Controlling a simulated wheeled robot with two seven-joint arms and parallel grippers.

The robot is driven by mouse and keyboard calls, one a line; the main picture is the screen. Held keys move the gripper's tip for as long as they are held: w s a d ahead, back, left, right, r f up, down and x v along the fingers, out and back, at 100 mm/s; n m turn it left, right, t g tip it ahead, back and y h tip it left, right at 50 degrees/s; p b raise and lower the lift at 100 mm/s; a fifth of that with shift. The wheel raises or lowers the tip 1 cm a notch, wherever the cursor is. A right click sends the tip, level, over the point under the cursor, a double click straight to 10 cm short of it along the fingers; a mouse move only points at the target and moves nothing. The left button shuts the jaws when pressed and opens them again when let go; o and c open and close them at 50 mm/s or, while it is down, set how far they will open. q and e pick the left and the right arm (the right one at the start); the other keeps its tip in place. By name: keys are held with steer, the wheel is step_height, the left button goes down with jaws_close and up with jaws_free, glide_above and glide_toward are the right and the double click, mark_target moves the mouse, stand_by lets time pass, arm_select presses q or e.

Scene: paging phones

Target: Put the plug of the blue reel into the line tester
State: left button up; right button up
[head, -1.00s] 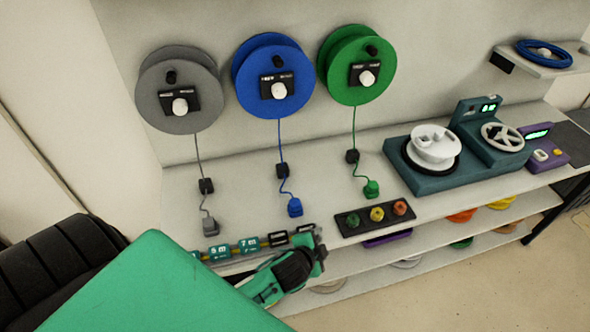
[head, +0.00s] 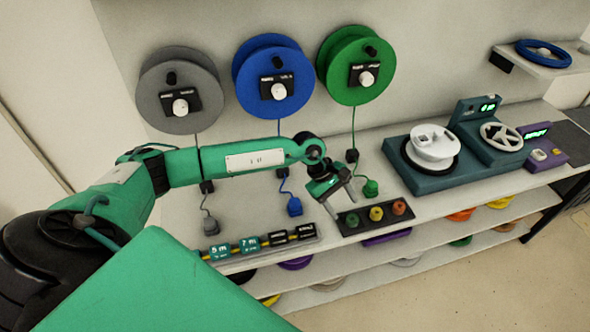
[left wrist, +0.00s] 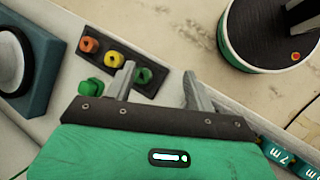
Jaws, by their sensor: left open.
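The blue reel (head: 262,90) hangs on the wall between a grey and a green one. Its cord runs down past a small black block to the blue plug (head: 294,207), which lies on the bench. My left gripper (head: 341,203) is open and empty, right of the blue plug and above the left end of the dark strip with coloured knobs. In the left wrist view its fingers (left wrist: 158,72) stand apart with nothing between them. A purple box with a lit green display (head: 543,147), perhaps the line tester, stands at the bench's right. My right gripper is not in view.
The green plug (head: 370,188) lies close to my left gripper. The dark knob strip (head: 352,228) is beneath it. A rail of metre tags (head: 268,249) lies along the front edge. A teal winding machine (head: 430,183) stands before the purple box. Shelves run below.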

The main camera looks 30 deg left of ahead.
arm_select(q)
steer(key=w+a+r+m+y, duration=0.1)
steer(key=a+r+m+y, duration=0.15)
steer(key=a+y, duration=0.9)
steer(key=h+b, duration=0.3)
steer(key=h, duration=0.2)
glide_above(295, 202)
steer(key=shift+m+g, duration=0.25)
steer(key=shift+g, duration=0.15)
step_height(295, 202, down, 8)
steer(key=shift+r, duration=0.15)
step_height(295, 202, down, 7)
steer(key=b, duration=0.6)
steer(key=c, duration=0.8)
steer(key=shift+r, duration=0.1)
steer(key=shift+c, duration=0.2)
